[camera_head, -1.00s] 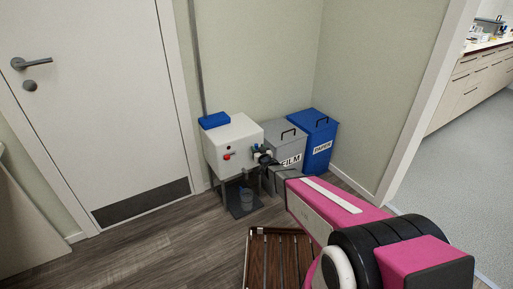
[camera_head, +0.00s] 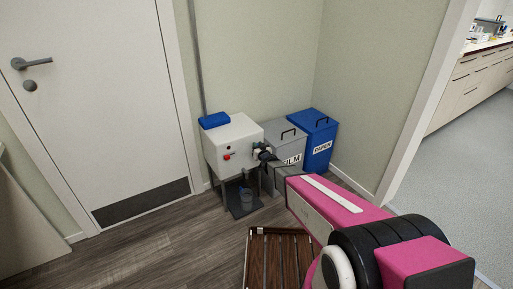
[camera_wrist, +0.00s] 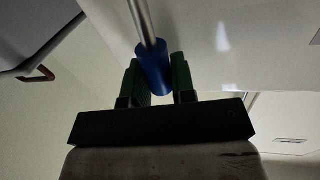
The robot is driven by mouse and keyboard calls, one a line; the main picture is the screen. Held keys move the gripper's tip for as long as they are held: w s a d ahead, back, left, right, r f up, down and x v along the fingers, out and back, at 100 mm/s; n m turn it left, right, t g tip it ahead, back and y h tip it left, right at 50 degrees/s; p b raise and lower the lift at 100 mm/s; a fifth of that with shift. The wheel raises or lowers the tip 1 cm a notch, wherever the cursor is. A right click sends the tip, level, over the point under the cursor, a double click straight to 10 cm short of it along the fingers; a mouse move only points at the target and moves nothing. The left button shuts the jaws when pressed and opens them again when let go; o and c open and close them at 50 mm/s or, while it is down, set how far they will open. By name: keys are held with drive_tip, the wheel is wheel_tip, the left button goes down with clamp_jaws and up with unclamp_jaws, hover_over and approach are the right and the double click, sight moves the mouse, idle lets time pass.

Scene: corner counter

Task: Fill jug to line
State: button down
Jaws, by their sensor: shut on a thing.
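The jug (camera_head: 246,198), a small see-through grey-blue vessel, stands upright on a dark base under the white dispenser box (camera_head: 231,140). Its fill line and water level are too small to make out. My gripper (camera_head: 266,156) is at the right front side of the box. In the wrist view, its green fingers (camera_wrist: 158,80) are shut on a blue handle (camera_wrist: 153,68) at the end of a metal rod (camera_wrist: 142,20). The handle is too small to tell apart in the head view.
A grey FILM bin (camera_head: 284,135) and a blue PAPER bin (camera_head: 319,130) stand to the right. A slatted wooden piece (camera_head: 270,265) lies in front. Floor left is clear.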

drive_tip(key=shift+w+d+f+m, duration=0.1)
drive_tip(key=shift+w+d+m, duration=0.35)
drive_tip(key=shift+m, duration=0.35)
drive_tip(key=shift+s, duration=0.15)
drive_tip(key=c, duration=1)
unclamp_jaws()
drive_tip(key=shift+o, duration=0.2)
drive_tip(key=shift+d, duration=0.1)
drive_tip(key=v, duration=1)
drive_tip(key=shift+s, duration=0.35)
drive_tip(key=shift+d, duration=0.15)
